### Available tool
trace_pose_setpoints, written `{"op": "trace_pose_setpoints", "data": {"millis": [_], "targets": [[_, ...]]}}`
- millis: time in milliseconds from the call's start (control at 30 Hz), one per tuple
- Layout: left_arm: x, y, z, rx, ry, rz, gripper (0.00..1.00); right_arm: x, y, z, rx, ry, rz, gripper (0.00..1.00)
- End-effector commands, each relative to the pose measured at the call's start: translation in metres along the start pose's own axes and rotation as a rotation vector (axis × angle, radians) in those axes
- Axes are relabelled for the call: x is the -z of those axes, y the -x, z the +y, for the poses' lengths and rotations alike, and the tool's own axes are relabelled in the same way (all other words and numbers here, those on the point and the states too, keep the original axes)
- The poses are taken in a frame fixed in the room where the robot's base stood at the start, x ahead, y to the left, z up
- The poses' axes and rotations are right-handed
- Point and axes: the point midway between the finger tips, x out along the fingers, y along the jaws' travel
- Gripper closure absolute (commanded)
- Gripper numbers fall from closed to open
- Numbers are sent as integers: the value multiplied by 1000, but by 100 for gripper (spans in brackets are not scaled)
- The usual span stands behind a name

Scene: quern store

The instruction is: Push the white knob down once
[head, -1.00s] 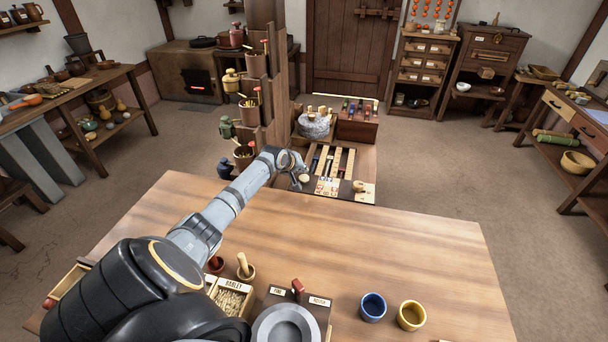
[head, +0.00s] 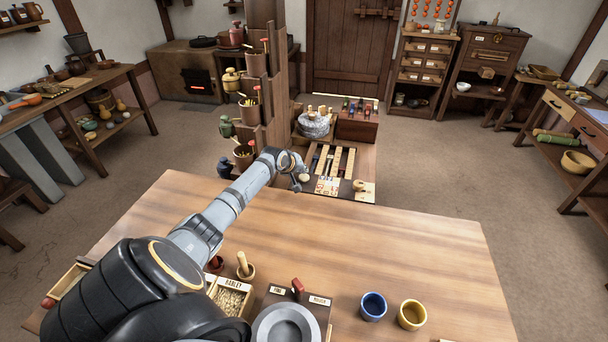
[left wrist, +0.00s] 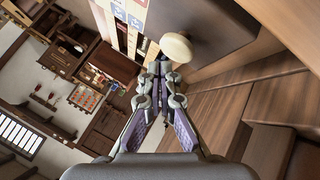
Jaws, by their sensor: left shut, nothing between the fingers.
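The white knob (head: 304,178) is a round, pale cap at the near left corner of the low bench beyond the table. In the left wrist view the white knob (left wrist: 177,47) is large and sits just beyond my fingertips, a little to the right. My left gripper (head: 298,187) reaches across the table to it and is small in the head view. In the left wrist view the left gripper (left wrist: 158,70) has its fingertips together and empty. I cannot tell whether they touch the knob. My right gripper is not in view.
A wooden post (head: 268,90) with hanging pots stands left of the bench. A stone quern (head: 315,125) and a wooden knob (head: 360,185) are also on the bench. A blue cup (head: 373,306) and a yellow cup (head: 412,315) stand on the near table (head: 400,240), whose middle is clear.

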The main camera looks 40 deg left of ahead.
Motion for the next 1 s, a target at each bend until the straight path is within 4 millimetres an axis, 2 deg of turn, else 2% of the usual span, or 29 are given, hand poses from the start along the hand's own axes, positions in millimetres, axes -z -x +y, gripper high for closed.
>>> {"op": "trace_pose_setpoints", "data": {"millis": [1000], "targets": [[-4,-6,-4,0,0,0,100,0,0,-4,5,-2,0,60]]}}
